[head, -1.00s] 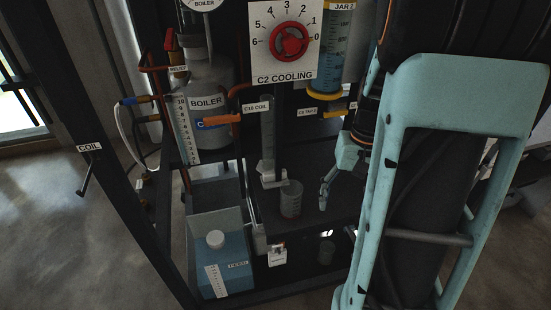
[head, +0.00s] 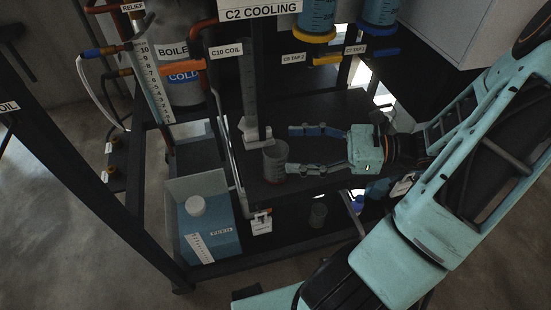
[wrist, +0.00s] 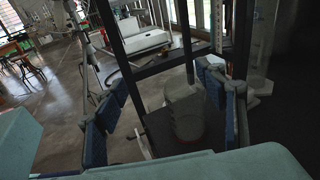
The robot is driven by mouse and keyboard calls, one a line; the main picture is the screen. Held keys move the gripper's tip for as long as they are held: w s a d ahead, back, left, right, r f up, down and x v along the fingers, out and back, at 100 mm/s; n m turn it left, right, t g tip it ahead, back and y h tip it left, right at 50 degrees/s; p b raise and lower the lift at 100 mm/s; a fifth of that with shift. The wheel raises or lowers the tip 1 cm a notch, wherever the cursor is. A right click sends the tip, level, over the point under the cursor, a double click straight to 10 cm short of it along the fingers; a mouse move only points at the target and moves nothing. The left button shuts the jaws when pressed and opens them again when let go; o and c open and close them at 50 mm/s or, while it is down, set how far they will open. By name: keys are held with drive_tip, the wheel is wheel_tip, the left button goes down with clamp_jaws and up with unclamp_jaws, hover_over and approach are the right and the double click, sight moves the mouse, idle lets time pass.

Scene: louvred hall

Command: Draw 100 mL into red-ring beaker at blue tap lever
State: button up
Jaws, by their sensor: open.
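In the wrist view the beaker (wrist: 187,115) shows ahead between the spread blue-padded fingers of my gripper (wrist: 158,98). I cannot tell whether the beaker holds liquid. The blue tap lever (head: 385,51) is below the right blue jar, at the upper right. A yellow lever (head: 326,60) is below the left jar.
The boiler (head: 180,75) with an orange pipe stands at the left. A small dark cup (head: 318,213) is on the lower shelf. The shelf right of my gripper's upper finger looks clear.

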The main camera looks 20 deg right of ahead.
drive_tip(key=w+d+r+m+t, duration=0.1)
drive_tip(key=d+m+t, duration=0.1)
drive_tip(key=b, duration=0.4)
approach(275, 156)
drive_tip(key=a+r, duration=0.1)
drive_tip(key=s+a+r, duration=0.1)
drive_tip(key=r, duration=0.1)
drive_tip(key=shift+s+a, duration=0.25)
drive_tip(key=shift+a, duration=0.15)
drive_tip(key=shift+x, duration=1)
drive_tip(key=shift+r+b+x, duration=0.15)
drive_tip(key=shift+b+x, duration=0.2)
drive_tip(key=shift+x, duration=1.05)
drive_tip(key=shift+r+b+x, duration=0.1)
drive_tip(key=shift+b+x, duration=0.25)
drive_tip(key=shift+x, duration=1)
drive_tip(key=c, duration=1.2)
